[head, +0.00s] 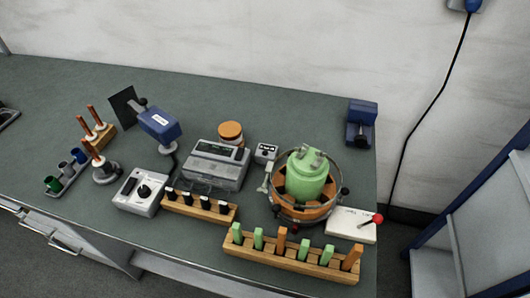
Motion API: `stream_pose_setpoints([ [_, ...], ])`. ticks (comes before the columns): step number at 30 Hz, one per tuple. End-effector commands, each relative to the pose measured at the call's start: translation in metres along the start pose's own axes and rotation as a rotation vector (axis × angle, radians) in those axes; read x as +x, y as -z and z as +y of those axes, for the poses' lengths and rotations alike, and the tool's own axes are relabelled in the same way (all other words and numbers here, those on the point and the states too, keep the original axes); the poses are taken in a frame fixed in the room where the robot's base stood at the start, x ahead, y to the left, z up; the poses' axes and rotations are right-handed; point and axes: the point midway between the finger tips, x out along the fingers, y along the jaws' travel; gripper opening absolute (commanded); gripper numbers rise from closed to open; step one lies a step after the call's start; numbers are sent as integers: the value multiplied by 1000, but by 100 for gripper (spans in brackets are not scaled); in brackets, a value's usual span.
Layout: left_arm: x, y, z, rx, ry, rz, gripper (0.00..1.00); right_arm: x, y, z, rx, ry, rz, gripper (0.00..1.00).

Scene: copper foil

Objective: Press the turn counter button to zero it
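A small pale box with a dark face (265,152), which looks like the turn counter, stands on the dark green bench in the head view. It sits between a grey instrument with a dark display (217,163) and a round wooden fixture (309,213) holding a green cylinder (306,176). The button on the small box is too small to make out. Neither of my grippers is in view.
Wooden racks with green and orange pieces (290,257) and dark-topped pieces (199,207) line the front. A white box with a red knob (351,225) stands at the right edge. A control box (142,191) and blue device (160,124) stand left.

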Motion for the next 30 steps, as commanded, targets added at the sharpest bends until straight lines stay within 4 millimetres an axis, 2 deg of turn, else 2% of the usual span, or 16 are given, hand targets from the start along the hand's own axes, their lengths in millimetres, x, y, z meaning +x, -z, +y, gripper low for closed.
stream_pose_setpoints([
  [1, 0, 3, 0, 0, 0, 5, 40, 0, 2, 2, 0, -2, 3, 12],
  [3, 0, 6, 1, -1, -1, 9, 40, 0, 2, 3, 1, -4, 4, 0],
  [30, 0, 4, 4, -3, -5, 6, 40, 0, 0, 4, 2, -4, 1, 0],
])
